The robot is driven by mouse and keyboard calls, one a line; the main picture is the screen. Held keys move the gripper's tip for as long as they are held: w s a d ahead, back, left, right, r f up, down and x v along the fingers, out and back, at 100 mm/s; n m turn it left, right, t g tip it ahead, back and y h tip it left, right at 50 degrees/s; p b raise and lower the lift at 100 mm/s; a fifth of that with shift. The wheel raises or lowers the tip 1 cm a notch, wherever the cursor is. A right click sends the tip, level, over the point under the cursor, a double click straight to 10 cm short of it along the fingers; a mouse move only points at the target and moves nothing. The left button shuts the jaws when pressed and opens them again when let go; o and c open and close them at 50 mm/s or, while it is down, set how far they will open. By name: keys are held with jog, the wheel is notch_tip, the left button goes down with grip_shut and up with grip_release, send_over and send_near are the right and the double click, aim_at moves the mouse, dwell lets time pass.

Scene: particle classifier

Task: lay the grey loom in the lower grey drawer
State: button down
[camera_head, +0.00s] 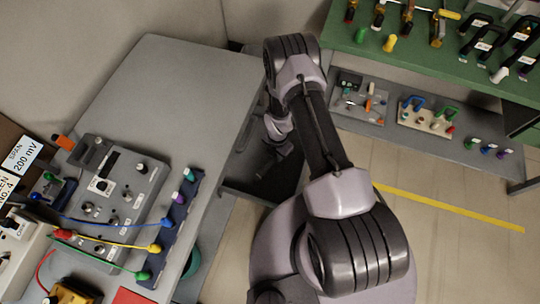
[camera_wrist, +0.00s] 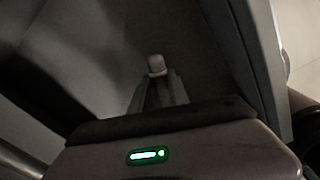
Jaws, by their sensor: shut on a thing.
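My gripper (camera_wrist: 158,92) reaches down into an open dark grey drawer (camera_wrist: 245,55), seen in the wrist view. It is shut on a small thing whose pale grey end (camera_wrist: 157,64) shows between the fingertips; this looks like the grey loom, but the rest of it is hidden. In the head view the open drawer (camera_head: 262,195) juts out under the right side of the grey table, and my gripper (camera_head: 284,149) is over or inside it, in shadow. I cannot tell whether the held thing touches the drawer floor.
The grey table (camera_head: 150,80) carries a grey instrument panel (camera_head: 115,200) with coloured leads and a blue connector strip (camera_head: 180,215). A green bench (camera_head: 440,60) with tools stands at the upper right, above a grey shelf (camera_head: 470,155). The floor between is clear.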

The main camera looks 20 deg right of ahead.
jog(key=shift+f+b, duration=0.6)
jog(key=shift+f, duration=1.4)
jog(key=shift+f, duration=0.1)
jog(key=shift+f+b, duration=0.15)
jog(key=shift+b, duration=0.15)
jog(key=c, duration=1.3)
grip_release()
jog(key=shift+o, duration=0.2)
jog(key=shift+r, duration=0.2)
